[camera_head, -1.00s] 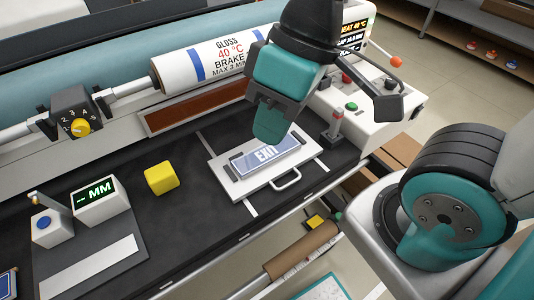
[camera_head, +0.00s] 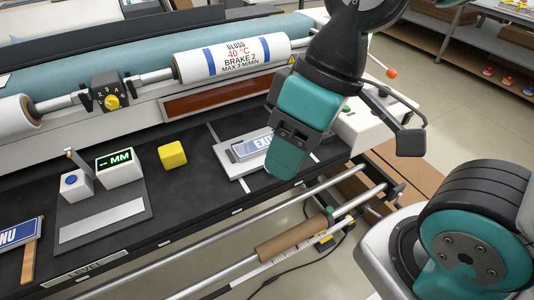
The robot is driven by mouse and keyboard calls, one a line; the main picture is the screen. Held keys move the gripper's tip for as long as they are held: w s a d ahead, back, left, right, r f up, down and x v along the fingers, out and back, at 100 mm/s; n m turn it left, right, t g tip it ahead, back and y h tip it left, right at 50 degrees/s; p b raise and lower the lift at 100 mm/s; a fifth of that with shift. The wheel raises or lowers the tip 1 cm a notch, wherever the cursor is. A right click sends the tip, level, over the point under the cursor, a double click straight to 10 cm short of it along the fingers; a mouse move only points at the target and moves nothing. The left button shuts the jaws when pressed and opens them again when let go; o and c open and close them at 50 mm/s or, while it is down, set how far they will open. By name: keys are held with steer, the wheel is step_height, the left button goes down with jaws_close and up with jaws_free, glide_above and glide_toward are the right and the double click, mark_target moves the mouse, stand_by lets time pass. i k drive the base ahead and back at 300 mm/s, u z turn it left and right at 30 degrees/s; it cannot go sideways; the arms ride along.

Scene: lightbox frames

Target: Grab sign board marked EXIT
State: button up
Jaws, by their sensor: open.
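The EXIT sign board (camera_head: 247,147) is a blue plate with white letters and a pale border. It lies flat in a white tray (camera_head: 227,158) on the black bench top. My gripper (camera_head: 348,155) is open, with a wide teal finger on the left and a dark finger apart on the right. The teal finger hangs in front of the sign's right part and hides it, along with the tray's right side. Nothing shows between the fingers. I cannot tell how high the gripper is above the sign.
A yellow cube (camera_head: 172,154) and a display marked MM (camera_head: 120,168) stand left of the tray. Another blue sign (camera_head: 20,233) on a wooden stick lies at far left. The printed roll (camera_head: 235,58) runs behind. Metal rails (camera_head: 290,222) cross in front of the bench.

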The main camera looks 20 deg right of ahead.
mark_target(248, 149)
steer(key=u, duration=0.8)
steer(key=i, duration=0.65)
steer(key=z, duration=1.3)
